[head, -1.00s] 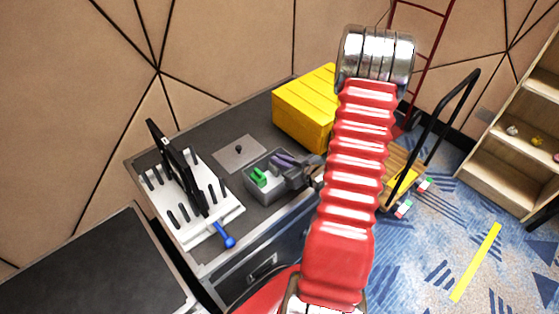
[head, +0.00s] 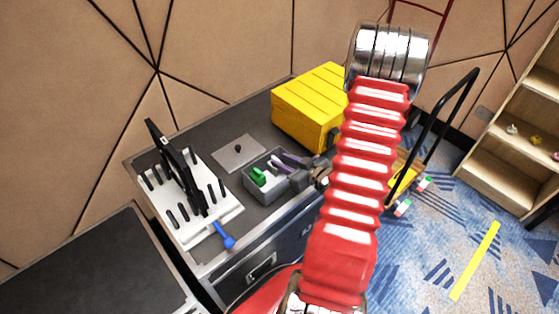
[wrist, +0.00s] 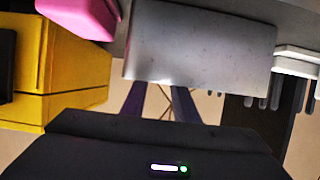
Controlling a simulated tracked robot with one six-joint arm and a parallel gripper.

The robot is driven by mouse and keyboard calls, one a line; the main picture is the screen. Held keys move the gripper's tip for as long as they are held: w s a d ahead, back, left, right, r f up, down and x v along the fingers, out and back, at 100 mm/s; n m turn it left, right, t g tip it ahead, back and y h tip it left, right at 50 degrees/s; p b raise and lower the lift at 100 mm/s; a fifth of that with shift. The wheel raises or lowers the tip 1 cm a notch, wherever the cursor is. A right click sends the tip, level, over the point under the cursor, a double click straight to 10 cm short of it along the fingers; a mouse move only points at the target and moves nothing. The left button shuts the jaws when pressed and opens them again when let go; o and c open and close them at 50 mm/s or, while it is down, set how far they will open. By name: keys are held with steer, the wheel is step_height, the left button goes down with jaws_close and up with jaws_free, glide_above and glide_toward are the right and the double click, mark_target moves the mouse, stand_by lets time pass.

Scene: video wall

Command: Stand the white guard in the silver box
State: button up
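The silver box (head: 265,193) sits on the dark bench top, with a green piece (head: 258,177) at its left side. A pale patch (head: 276,182) shows inside it; I cannot tell whether it is the white guard. My gripper (head: 285,163) is at the box's right end, its purple fingers apart over the rim. In the wrist view the grey box wall (wrist: 200,45) fills the upper middle and hides the fingertips. A clear gap shows between the fingers, and nothing is seen held there.
A white peg rack (head: 222,208) with a black panel (head: 178,165) stands left of the box, with a blue-handled tool (head: 223,235) in front. A flat grey plate with a knob (head: 232,158) lies behind. A yellow case (head: 308,105) stands at the back right. A pink block (wrist: 85,15) shows in the wrist view.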

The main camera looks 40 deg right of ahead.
steer(key=v, duration=0.9)
steer(key=shift+s+r, duration=0.1)
stand_by(0.7)
steer(key=w+d+r+n+g+h, duration=0.1)
steer(key=w+d+r+g+h, duration=0.1)
steer(key=w+r+g+h, duration=0.35)
steer(key=w+a+r+m, duration=0.1)
steer(key=w+a+r, duration=0.1)
steer(key=a+r, duration=0.55)
steer(key=s+a+r+g+y, duration=0.1)
steer(key=s+a+r, duration=0.4)
steer(key=a, duration=0.7)
steer(key=s+a+r+g+y, duration=0.1)
steer(key=s+a+r+y, duration=0.3)
steer(key=s+a, duration=0.3)
steer(key=a+r, duration=0.1)
steer(key=a, duration=0.4)
steer(key=shift+r, duration=0.35)
steer(key=shift+g+y, duration=0.25)
